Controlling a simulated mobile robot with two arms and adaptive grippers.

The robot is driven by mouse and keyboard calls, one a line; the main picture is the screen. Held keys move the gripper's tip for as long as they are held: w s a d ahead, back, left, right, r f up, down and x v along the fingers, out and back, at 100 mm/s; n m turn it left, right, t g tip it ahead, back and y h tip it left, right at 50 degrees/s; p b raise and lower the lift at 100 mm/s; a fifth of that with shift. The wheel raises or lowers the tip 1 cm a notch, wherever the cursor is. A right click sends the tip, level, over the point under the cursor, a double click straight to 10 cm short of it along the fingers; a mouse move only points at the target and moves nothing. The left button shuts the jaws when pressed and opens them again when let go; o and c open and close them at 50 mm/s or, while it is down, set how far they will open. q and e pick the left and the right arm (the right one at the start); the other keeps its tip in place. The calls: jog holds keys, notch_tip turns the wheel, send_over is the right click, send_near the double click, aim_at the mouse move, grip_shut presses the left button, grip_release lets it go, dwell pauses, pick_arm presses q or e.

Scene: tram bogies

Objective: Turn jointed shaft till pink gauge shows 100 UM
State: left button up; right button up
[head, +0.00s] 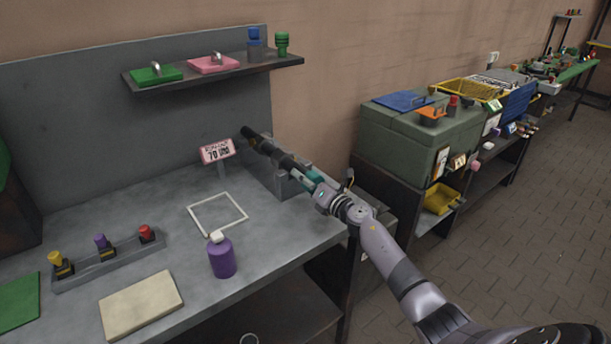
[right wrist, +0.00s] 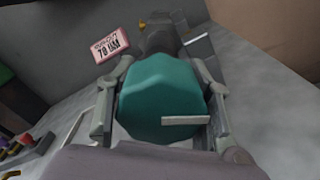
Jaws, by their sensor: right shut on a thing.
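The pink gauge (head: 218,151) stands on a post on the grey bench and reads 70 UM; it also shows in the right wrist view (right wrist: 110,42), tilted. The dark jointed shaft (head: 270,152) lies in a grey block (head: 292,180) at the bench's right side. Its near end has a teal knob (right wrist: 162,98). My right gripper (head: 318,188) is shut on the teal knob, one finger on each side of it in the right wrist view. A pale bar shows on the knob's face. The far part of the shaft is partly hidden behind the knob there. My left gripper is not in view.
A purple bottle (head: 221,257), a white square outline (head: 217,213), a beige pad (head: 141,305) and a rack (head: 108,260) with coloured-top pieces are on the bench. A shelf (head: 215,73) hangs above. A green cabinet (head: 405,135) stands to the right.

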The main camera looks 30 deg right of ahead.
jog(key=shift+m, duration=0.6)
jog(key=o, duration=0.9)
jog(key=shift+c, duration=0.2)
jog(key=shift+s, duration=0.1)
jog(key=shift+s+f, duration=0.1)
jog(key=shift+s, duration=0.05)
jog(key=s, duration=0.7)
jog(key=s+d, duration=0.1)
jog(key=s, duration=0.3)
jog(key=shift+s, duration=0.3)
